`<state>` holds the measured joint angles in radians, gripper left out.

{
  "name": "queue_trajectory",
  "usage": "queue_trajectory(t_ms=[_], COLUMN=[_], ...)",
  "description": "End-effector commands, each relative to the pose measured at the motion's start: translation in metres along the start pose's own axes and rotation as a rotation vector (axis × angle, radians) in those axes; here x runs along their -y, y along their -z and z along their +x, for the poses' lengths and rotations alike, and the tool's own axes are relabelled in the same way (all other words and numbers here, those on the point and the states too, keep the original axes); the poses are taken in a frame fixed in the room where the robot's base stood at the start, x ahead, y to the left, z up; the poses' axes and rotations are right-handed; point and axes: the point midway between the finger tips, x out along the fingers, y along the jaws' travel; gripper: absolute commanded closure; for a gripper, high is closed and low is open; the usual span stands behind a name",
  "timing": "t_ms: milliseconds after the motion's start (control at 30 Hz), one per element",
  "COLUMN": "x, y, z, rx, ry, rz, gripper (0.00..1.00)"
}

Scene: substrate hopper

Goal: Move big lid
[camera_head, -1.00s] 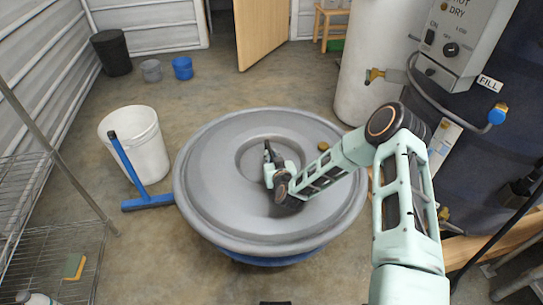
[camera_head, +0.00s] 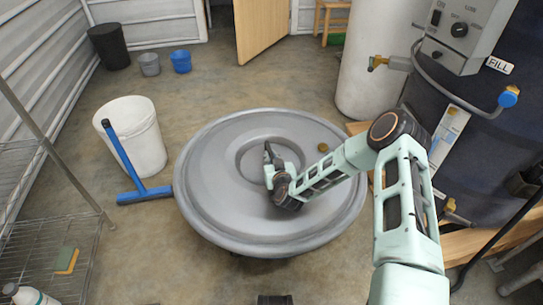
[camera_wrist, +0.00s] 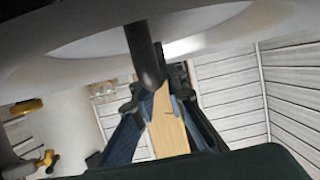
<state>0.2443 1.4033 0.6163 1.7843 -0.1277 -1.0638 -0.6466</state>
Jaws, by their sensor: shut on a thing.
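The big lid (camera_head: 215,205) is a wide grey round disc with a raised ring, lying roughly level in the middle of the head view. My gripper (camera_head: 268,165) is at its centre, reached by my arm from the right. In the wrist view, the pale lid (camera_wrist: 90,45) fills the top, with a dark grey bar-like handle (camera_wrist: 142,45) hanging from it. My gripper (camera_wrist: 158,92) is shut on this handle. The place beneath the lid is mostly hidden, with only a dark patch showing at its front edge.
A white bucket (camera_head: 145,140) and a blue squeegee (camera_head: 145,195) stand left of the lid. A wire shelf (camera_head: 50,240) is at the near left. A white tank (camera_head: 370,75) and a dark blue vessel (camera_head: 480,130) crowd the right. The floor (camera_head: 240,88) behind is clear.

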Motion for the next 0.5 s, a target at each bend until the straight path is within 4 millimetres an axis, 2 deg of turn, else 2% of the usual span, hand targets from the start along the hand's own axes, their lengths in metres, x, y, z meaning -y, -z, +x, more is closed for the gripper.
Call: queue_trajectory(t_ms=[500], x=[0.000], y=[-0.029], z=[0.014], rx=[-0.012], ry=[-0.002], rz=[-0.001], gripper=[1.00])
